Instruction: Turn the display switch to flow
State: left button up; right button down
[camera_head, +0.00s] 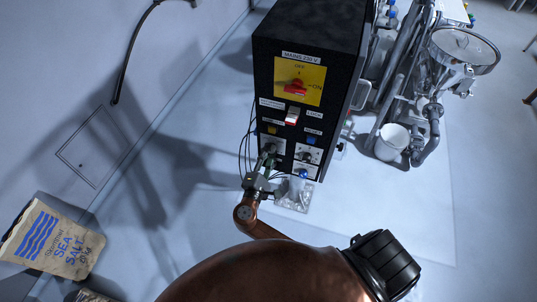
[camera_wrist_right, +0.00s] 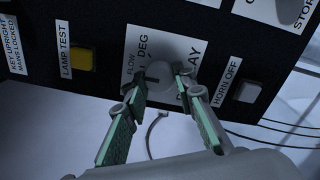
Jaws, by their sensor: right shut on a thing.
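The display switch (camera_wrist_right: 164,72) is a grey knob on a white plate in the right wrist view. The plate carries "DEG" and "DISPLAY" lettering and a partly covered label that reads like "FLOW". My right gripper (camera_wrist_right: 164,80) has one green-padded finger on each side of the knob and is shut on it. Which way the knob points is hard to tell. In the head view my right gripper (camera_head: 269,154) reaches the lower left of the black control cabinet (camera_head: 262,55) and hides most of the switch. My left gripper is out of view.
A salt bag (camera_head: 52,238) lies far left. A white bucket (camera_head: 391,141) stands right.

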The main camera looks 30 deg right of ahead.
jog(key=shift+f, duration=0.1)
jog(key=c, duration=1.6)
grip_release()
jog(key=shift+s+a, duration=0.1)
jog(key=v, duration=1.1)
jog(key=shift+s+a, duration=0.3)
